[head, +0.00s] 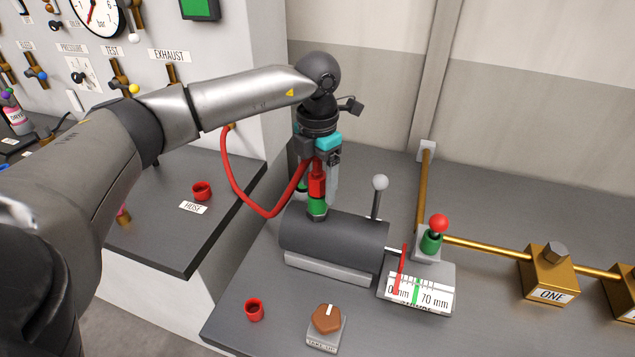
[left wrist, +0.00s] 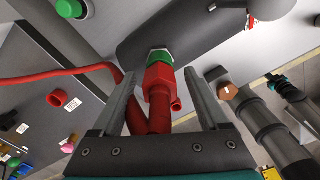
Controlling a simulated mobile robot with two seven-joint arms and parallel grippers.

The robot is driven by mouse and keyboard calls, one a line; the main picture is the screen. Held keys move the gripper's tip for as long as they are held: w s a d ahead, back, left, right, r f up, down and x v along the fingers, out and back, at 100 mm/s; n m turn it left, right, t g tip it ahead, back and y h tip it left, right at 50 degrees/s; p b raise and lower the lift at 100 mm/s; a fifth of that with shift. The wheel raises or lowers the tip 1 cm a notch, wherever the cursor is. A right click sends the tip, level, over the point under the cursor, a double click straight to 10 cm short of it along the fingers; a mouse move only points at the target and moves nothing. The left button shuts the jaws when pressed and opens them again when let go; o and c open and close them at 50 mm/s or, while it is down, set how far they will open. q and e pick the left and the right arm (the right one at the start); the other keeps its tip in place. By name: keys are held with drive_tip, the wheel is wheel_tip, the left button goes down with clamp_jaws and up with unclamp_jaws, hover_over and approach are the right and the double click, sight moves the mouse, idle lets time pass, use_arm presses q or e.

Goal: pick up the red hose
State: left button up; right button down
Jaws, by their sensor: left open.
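The red hose (head: 238,180) loops down from the wall panel and up to its red end fitting (head: 317,183). The fitting stands on a green port (head: 317,208) on top of a dark cylinder (head: 340,238) and looks seated there. My left gripper (head: 322,190) is open and points down around the fitting. In the left wrist view the red fitting (left wrist: 158,82) lies between the two fingers, with a visible gap on each side. The hose also runs off to the left there. A teal and dark part at the right of that view may be my right gripper; its jaws are unclear.
A lever with a white knob (head: 380,182) and one with a red knob (head: 438,223) stand right of the fitting. A brown knob (head: 326,319), a red cup (head: 254,310) and a scale (head: 418,288) are in front. Another red cup (head: 202,191) sits by the HOSE label.

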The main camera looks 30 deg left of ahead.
use_arm(q)
clamp_jaws()
idle(0.5)
